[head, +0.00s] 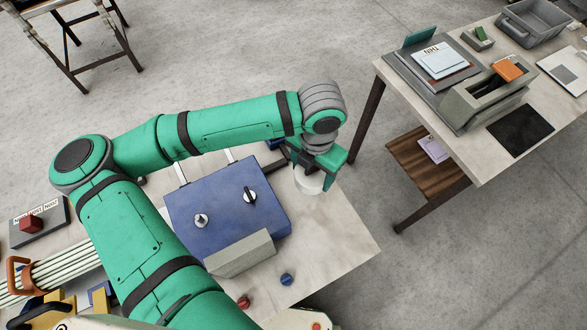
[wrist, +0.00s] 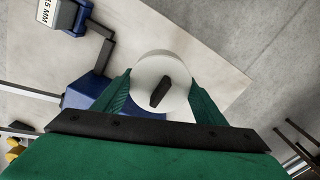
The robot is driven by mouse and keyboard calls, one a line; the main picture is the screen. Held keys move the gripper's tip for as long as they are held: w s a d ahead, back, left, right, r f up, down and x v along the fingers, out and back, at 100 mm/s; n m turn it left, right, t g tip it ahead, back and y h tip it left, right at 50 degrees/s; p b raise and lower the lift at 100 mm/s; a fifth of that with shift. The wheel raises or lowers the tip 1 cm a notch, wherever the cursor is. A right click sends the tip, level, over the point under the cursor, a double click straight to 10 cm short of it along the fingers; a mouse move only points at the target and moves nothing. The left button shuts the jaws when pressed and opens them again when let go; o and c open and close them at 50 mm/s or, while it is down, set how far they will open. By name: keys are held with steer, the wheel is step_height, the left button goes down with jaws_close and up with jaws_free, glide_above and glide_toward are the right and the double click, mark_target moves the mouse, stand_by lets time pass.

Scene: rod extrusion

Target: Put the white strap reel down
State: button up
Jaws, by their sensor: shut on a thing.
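The white strap reel (head: 309,183) is at the far right part of the near workbench in the head view, under the end of my arm. In the wrist view the reel (wrist: 152,72) is a round white disc with a dark slot-like mark at its middle. My gripper (wrist: 158,98) is shut on it, with a green finger on each side. In the head view my gripper (head: 318,168) points down, and its wrist hides part of the reel. I cannot tell whether the reel touches the bench top or hangs just above it.
A blue box with two knobs (head: 226,207) stands left of the reel on the near bench (head: 340,245). Bare bench lies right of and in front of the reel, up to the bench edge. A second table (head: 480,165) with trays and a grey machine stands at the right, across a floor gap.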

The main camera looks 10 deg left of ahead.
step_height(320, 180, down, 9)
steer(key=shift+f, duration=0.15)
stand_by(0.4)
steer(key=shift+f, duration=0.1)
steer(key=o, duration=1.3)
steer(key=shift+s, duration=0.1)
steer(key=shift+c, duration=0.2)
step_height(320, 180, up, 12)
steer(key=shift+r, duration=0.1)
